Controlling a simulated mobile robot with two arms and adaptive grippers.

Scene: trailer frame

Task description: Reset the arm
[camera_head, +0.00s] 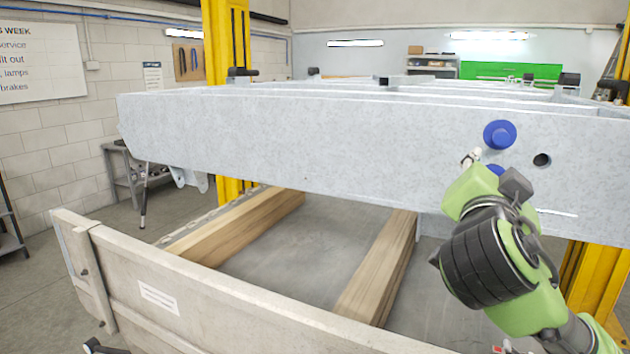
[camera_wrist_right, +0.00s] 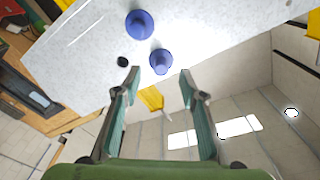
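My right arm reaches in from the lower right in the head view. Its gripper (camera_head: 472,160) is in front of the grey trailer frame beam (camera_head: 300,130), near a round blue plug (camera_head: 499,134). A second blue plug (camera_head: 495,169) is mostly hidden behind the gripper. In the right wrist view the gripper (camera_wrist_right: 159,76) is open, its two fingers apart with nothing held between them. There, one blue plug (camera_wrist_right: 160,61) shows between and beyond the fingertips, and the other blue plug (camera_wrist_right: 140,24) is farther up. My left gripper is not in view.
A dark round hole (camera_head: 542,160) is in the beam, right of the plugs. A wooden side panel (camera_head: 220,300) stands at the front, with timber beams (camera_head: 240,225) behind it.

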